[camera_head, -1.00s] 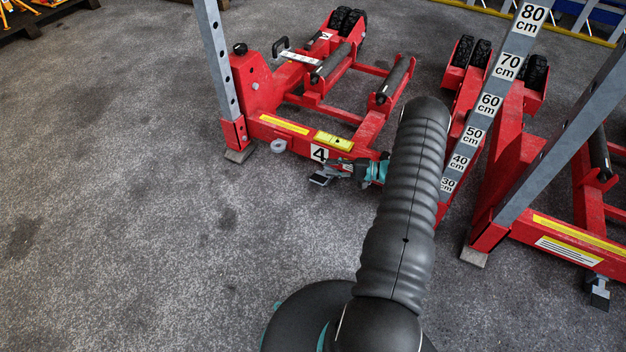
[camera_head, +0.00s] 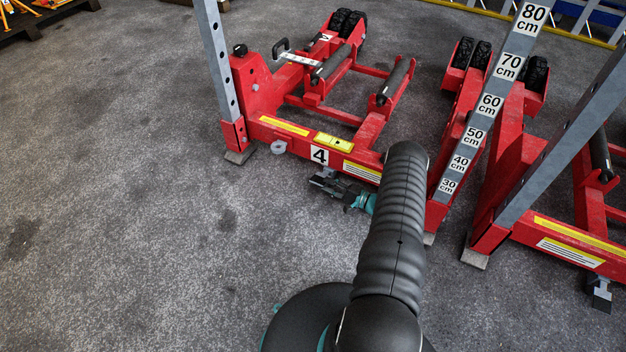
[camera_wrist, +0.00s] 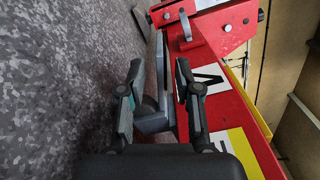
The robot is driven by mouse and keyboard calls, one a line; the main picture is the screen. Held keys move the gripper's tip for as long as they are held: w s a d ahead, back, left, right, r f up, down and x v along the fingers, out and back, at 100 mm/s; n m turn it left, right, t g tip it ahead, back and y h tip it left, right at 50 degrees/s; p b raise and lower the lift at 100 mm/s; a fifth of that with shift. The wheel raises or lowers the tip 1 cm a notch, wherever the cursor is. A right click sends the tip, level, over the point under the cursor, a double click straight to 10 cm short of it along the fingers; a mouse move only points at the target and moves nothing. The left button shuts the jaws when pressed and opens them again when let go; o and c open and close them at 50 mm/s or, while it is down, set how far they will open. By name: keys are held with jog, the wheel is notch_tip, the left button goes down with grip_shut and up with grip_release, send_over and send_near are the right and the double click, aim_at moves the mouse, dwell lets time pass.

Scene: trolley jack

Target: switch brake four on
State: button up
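Brake four is a grey metal pedal (camera_wrist: 160,75) below the red crossbar with the "4" label (camera_head: 319,155). In the wrist view it stands between the two fingers of my gripper (camera_wrist: 158,82), with gaps seeming to show on both sides. The fingers are apart and hold nothing that I can see. The "4" label also shows in the wrist view (camera_wrist: 207,78), turned sideways and partly covered by the right finger. In the head view my gripper (camera_head: 324,181) is low in front of the crossbar and largely hides the pedal. Whether it touches the pedal is unclear.
The red jack frame (camera_head: 365,130) with rollers and black wheels lies behind the crossbar. A grey post with height marks (camera_head: 472,135) rises to the right of my arm. Another red frame with a grey pedal (camera_head: 600,292) is at far right. The floor at left is clear.

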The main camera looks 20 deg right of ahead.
aim_at(313, 179)
jog(key=x, duration=0.6)
jog(key=shift+w+a, duration=0.25)
jog(key=shift+w, duration=0.1)
jog(key=shift+c, duration=0.2)
grip_shut()
